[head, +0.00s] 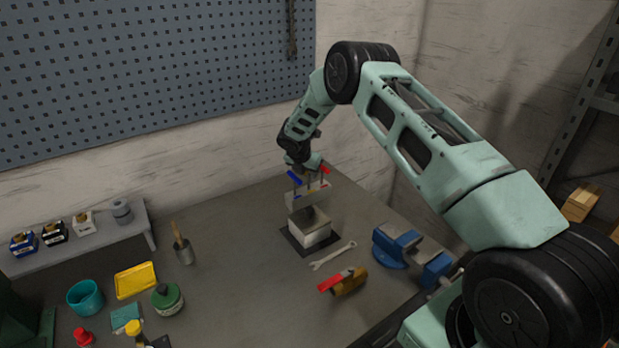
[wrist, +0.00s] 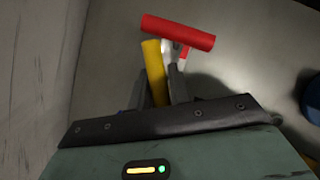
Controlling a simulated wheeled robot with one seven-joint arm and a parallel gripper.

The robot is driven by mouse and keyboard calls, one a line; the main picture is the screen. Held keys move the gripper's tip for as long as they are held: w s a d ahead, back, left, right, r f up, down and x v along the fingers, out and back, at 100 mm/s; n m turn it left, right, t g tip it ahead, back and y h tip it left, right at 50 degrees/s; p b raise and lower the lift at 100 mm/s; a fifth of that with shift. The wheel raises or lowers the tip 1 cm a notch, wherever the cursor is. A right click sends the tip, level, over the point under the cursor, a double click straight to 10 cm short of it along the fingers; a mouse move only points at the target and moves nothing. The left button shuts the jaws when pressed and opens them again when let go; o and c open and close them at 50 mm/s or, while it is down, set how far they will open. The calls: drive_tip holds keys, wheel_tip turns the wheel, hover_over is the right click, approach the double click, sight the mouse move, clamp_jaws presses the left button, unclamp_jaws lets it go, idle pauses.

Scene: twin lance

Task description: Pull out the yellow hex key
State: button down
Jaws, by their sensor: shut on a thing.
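The yellow hex key's handle (wrist: 153,62) shows in the wrist view between the two fingers of my gripper (wrist: 160,85), which is shut on it. In the head view my gripper (head: 307,172) is over the grey holder (head: 307,198), and I cannot make out the yellow key there. A red-handled key (wrist: 178,32) lies close beyond the yellow one in the wrist view. In the head view a blue handle (head: 294,177) is left of the gripper and a red handle is right of it. The yellow key's lower end is hidden.
Below the holder is a pale box (head: 312,230) on a dark mat (head: 292,243). A wrench (head: 334,255), a red-handled tool (head: 336,281) and a blue vise (head: 395,243) are nearby. The bench between is clear.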

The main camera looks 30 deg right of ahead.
drive_tip(key=shift+r+p, duration=2.05)
drive_tip(key=shift+r, duration=1.15)
